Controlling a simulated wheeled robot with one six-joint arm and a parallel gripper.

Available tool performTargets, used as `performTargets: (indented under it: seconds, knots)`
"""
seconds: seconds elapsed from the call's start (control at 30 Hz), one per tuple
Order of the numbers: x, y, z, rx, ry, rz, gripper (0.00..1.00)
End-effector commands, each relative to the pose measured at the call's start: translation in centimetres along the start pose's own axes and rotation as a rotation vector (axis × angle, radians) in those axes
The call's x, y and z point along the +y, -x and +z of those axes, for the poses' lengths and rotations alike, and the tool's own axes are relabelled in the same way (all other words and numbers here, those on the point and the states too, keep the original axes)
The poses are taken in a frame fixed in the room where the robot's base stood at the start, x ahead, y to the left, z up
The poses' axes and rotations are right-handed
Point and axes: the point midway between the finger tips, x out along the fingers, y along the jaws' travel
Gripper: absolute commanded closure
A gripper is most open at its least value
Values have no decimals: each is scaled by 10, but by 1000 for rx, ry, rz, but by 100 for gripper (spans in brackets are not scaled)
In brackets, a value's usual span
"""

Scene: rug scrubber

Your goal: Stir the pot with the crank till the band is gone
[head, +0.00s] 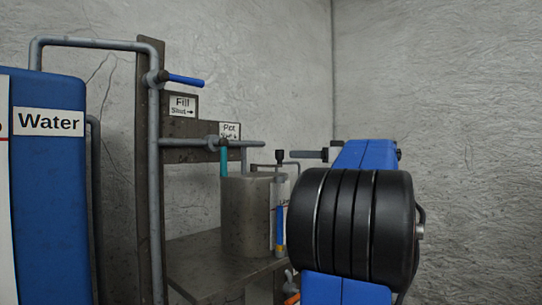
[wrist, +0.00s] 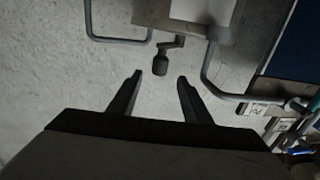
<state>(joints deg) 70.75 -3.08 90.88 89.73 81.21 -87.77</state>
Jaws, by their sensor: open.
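The grey pot (head: 248,215) stands on a shelf in the head view. A crank with a black knob (head: 279,156) rises above its rim. An upright tube (head: 280,230) on the pot's right side shows a blue stretch with a small yellowish part below; I cannot tell which is the band. My gripper (head: 308,154) points left toward the knob, apart from it in the picture. In the wrist view my gripper (wrist: 160,85) is open and empty. A dark knob (wrist: 160,62) on a short arm, seemingly the crank's, lies just ahead, between the finger lines.
A blue water tank (head: 50,180) stands at left. Pipes (head: 155,200) run up a board with a Fill sign (head: 183,105) and a Pot sign (head: 230,130). A blue valve handle (head: 186,80) points right; a teal handle (head: 224,160) hangs down beside the pot.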

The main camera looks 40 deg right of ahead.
Motion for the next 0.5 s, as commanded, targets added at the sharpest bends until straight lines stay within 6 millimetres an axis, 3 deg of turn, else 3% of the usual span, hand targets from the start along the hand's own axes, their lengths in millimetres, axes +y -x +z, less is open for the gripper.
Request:
performTargets:
  seconds: [0.5]
  knots:
    - [-1, -84, 0, -1, 0, -4, 55]
